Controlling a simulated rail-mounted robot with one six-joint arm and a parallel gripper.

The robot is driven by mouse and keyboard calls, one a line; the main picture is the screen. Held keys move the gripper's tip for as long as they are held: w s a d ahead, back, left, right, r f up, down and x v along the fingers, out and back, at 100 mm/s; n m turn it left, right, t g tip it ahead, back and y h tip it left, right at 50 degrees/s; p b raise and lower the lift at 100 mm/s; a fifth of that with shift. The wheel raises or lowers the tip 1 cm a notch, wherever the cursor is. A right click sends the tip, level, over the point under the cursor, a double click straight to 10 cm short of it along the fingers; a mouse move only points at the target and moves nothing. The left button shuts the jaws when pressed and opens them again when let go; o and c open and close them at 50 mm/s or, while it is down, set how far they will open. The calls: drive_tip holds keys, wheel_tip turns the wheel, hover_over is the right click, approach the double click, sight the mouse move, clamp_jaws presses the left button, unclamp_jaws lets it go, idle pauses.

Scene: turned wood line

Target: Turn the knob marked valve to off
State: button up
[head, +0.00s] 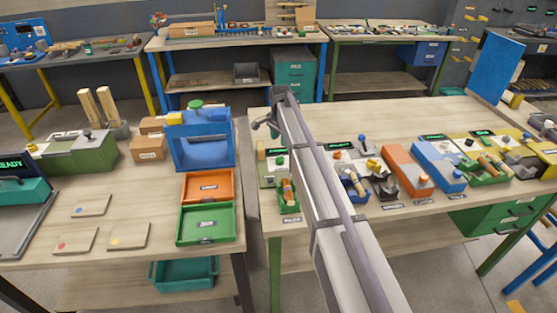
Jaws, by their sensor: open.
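No knob with a readable "valve" label shows; the markings are too small to read. A green knob-like top (195,104) sits on a blue machine (204,150) on the left table. On the right bench, an orange box (407,172) and a blue box (438,166) have small raised parts on top. My arm reaches up the middle and hides part of the right bench. My gripper (265,125) is a small dark shape left of the arm's far end, above the bench's back left corner. It is open and touches nothing that I can make out.
The left table has an orange tray (208,197), a green tray (206,236), cardboard boxes and flat wooden plates. The right bench (430,122) is bare along its back, with several small stations along its front. A floor gap separates the tables. A blue panel (497,67) stands at the back right.

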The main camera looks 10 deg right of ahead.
sight(280, 157)
wheel_tip(280, 157, down, 10)
drive_tip(key=b, duration=0.8)
drive_tip(key=shift+b, duration=0.4)
drive_tip(key=shift+r, duration=0.15)
drive_tip(key=shift+c, duration=0.3)
drive_tip(key=c, duration=0.6)
